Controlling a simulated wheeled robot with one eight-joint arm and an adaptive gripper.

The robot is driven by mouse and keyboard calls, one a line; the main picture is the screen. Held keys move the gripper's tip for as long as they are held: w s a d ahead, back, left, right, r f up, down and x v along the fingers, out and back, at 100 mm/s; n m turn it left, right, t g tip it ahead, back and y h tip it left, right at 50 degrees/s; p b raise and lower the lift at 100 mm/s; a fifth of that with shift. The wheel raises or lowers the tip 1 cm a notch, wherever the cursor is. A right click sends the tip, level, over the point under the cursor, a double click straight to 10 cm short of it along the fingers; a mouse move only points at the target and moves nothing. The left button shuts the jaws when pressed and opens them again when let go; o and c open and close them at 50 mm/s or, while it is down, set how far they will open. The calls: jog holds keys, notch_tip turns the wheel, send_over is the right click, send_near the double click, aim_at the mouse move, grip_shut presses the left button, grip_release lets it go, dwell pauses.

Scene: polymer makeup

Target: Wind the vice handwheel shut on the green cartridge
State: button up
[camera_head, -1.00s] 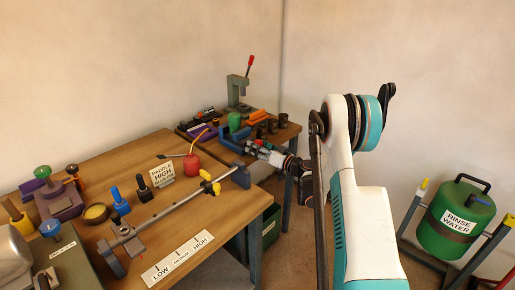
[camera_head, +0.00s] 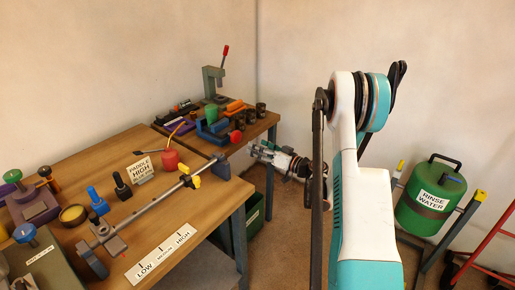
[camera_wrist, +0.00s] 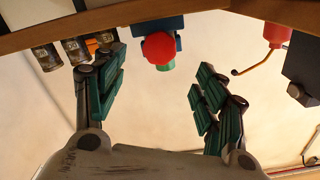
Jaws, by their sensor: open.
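The blue vice (camera_head: 218,129) sits near the front edge of the far bench, with the green cartridge (camera_head: 211,113) standing upright in it. Whether its jaws touch the cartridge I cannot tell. Its red handwheel (camera_head: 236,137) faces the front. My gripper (camera_head: 256,150) is in front of the handwheel, open, empty and apart from it. The wrist view is upside down: the handwheel (camera_wrist: 159,48) shows between and beyond my open fingers (camera_wrist: 158,88), nearer the left finger. The vice (camera_wrist: 170,27) is behind it, and part of the green cartridge (camera_wrist: 167,66) peeks out below.
Dark canisters (camera_wrist: 75,50) stand beside the vice. A red squeeze bottle (camera_head: 170,160) with a thin spout and a rail with yellow clamps are on the near bench. A grey press (camera_head: 213,82) stands behind the vice. Open floor lies right of the benches.

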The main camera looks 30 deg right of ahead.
aim_at(238, 138)
jog(key=w+a, duration=0.1)
jog(key=w, duration=0.2)
jog(key=w+a+n+h, duration=0.1)
jog(key=w, duration=0.3)
jog(key=w+a+n, duration=0.1)
jog(key=w, duration=0.2)
jog(key=shift+w+a+r+h, duration=0.1)
jog(key=shift+w+a+h, duration=0.05)
jog(key=shift+a+h, duration=0.2)
jog(key=shift+w+a+r, duration=0.1)
jog(key=shift+w+a, duration=0.1)
jog(key=shift+w, duration=0.3)
jog(key=c, duration=1.1)
